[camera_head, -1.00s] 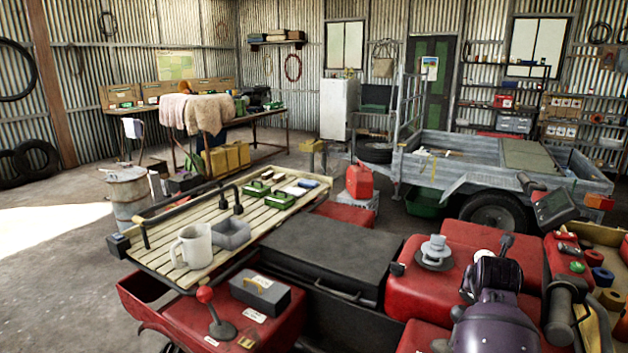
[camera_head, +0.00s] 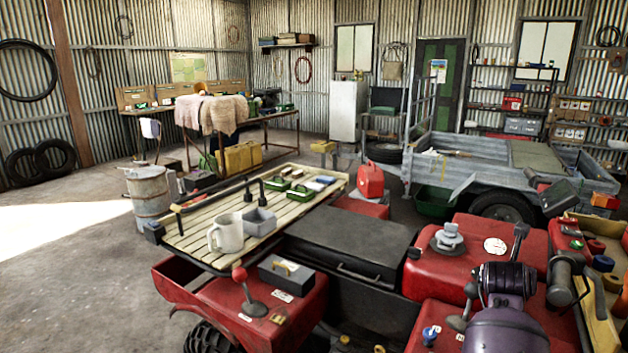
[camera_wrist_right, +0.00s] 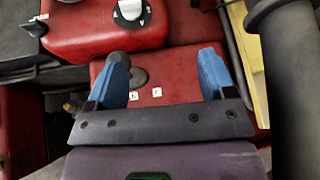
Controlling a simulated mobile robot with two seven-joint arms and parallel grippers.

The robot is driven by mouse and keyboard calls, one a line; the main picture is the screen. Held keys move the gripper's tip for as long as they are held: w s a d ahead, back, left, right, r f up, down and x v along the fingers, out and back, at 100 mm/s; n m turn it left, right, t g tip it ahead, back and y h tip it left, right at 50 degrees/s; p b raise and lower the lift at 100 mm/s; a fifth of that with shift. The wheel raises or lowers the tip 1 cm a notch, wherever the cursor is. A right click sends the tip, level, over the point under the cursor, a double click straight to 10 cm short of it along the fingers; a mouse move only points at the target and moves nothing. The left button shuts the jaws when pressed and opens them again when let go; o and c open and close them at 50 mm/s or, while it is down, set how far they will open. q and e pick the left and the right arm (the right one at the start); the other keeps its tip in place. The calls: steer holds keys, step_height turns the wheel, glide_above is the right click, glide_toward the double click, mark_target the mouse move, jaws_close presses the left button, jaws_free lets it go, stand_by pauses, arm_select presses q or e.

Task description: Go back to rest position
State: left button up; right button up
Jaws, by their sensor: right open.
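My right arm, purple and dark grey, rises at the lower right of the head view over the red quad bodywork. Its gripper (camera_wrist_right: 163,62) shows in the right wrist view with two blue fingers spread wide and nothing between them. The fingers are above a red panel (camera_wrist_right: 160,120) with small white labels. In the head view the fingertips cannot be made out. My left arm and gripper are not in view.
The quad's red tank (camera_head: 462,250) and handlebar grip (camera_head: 563,280) are close around my right arm. A trailer (camera_head: 455,165) stands behind. Open floor lies left.

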steer(key=s+a+r+n+t+h, duration=0.1)
steer(key=a+r+n+t+h, duration=0.2)
steer(key=r+n+t, duration=0.35)
steer(key=s+a+r+n+t+h, duration=0.2)
steer(key=r+n+t, duration=0.2)
steer(key=r+n, duration=0.45)
steer(key=s+a+f+n+t+y, duration=0.1)
steer(key=s+a+f+n+y, duration=0.1)
steer(key=a+f+n+y, duration=0.6)
steer(key=s+a+f+n+y, duration=0.15)
steer(key=f+n+y, duration=0.35)
steer(key=n, duration=0.8)
steer(key=s+a+f+n+g, duration=0.2)
steer(key=s+f+n+g, duration=0.4)
steer(key=f, duration=0.6)
steer(key=s+f+g, duration=0.1)
steer(key=s+f, duration=0.6)
steer(key=s, duration=0.3)
steer(key=s+f+g, duration=0.2)
steer(key=s+f, duration=0.5)
steer(key=s, duration=0.3)
steer(key=shift+s+d+f+n, duration=0.2)
steer(key=shift+d+f+n, duration=0.15)
steer(key=shift+f+n, duration=0.05)
